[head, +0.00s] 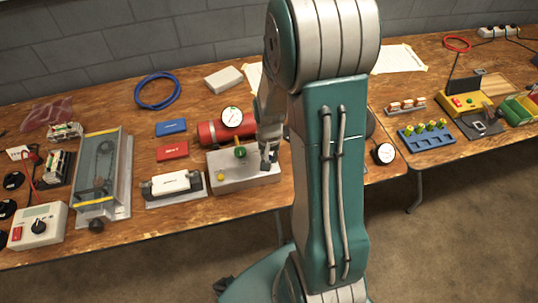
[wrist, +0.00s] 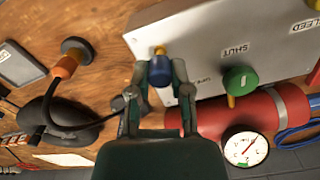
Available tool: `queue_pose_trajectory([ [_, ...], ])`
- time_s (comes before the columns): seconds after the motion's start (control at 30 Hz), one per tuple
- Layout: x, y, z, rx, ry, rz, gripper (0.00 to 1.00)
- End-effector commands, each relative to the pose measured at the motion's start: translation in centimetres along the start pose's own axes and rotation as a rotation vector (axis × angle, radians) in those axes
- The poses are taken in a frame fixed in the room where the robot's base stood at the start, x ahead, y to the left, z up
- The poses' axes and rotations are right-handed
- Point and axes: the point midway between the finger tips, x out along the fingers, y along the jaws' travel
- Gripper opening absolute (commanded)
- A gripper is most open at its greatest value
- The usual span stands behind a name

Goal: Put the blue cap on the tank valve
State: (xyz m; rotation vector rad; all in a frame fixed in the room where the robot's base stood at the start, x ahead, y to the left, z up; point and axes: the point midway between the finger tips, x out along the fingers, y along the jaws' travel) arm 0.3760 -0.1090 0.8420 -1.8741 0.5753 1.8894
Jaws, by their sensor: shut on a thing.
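My gripper (wrist: 160,85) is shut on the blue cap (wrist: 160,72), which sits between the two fingertips in the wrist view. A yellow fitting (wrist: 159,50) on the grey valve box (wrist: 205,45) shows just beyond the cap, roughly in line with it. I cannot tell whether cap and fitting touch. A green knob (wrist: 240,79) with a yellow handle is on the box, near the labels SHUT and OPEN. In the head view my gripper (head: 267,160) is at the right end of the valve box (head: 250,177), and the cap cannot be made out.
A red tank (head: 210,131) with a gauge (head: 232,117) lies behind the box. A red block (head: 172,151), blue block (head: 171,128) and white unit (head: 170,184) stand left of it. An orange-ended cable (wrist: 66,67) lies nearby in the wrist view.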

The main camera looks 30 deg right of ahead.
Motion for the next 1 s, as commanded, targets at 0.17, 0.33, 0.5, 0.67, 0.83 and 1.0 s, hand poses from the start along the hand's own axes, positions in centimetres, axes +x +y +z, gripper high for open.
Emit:
queue_pose_trajectory([
  [0.17,0.3,0.0,0.0,0.000,-0.001,0.000,0.08],
  [0.33,0.7,0.0,0.0,0.000,-0.001,0.000,0.08],
  [0.5,1.0,0.0,0.0,0.000,-0.001,0.000,0.08],
  [0.67,1.3,0.0,0.0,0.000,-0.001,0.000,0.08],
  [0.83,1.6,0.0,0.0,0.000,-0.001,0.000,0.08],
  [1.0,1.8,0.0,0.0,0.000,-0.001,0.000,0.49],
])
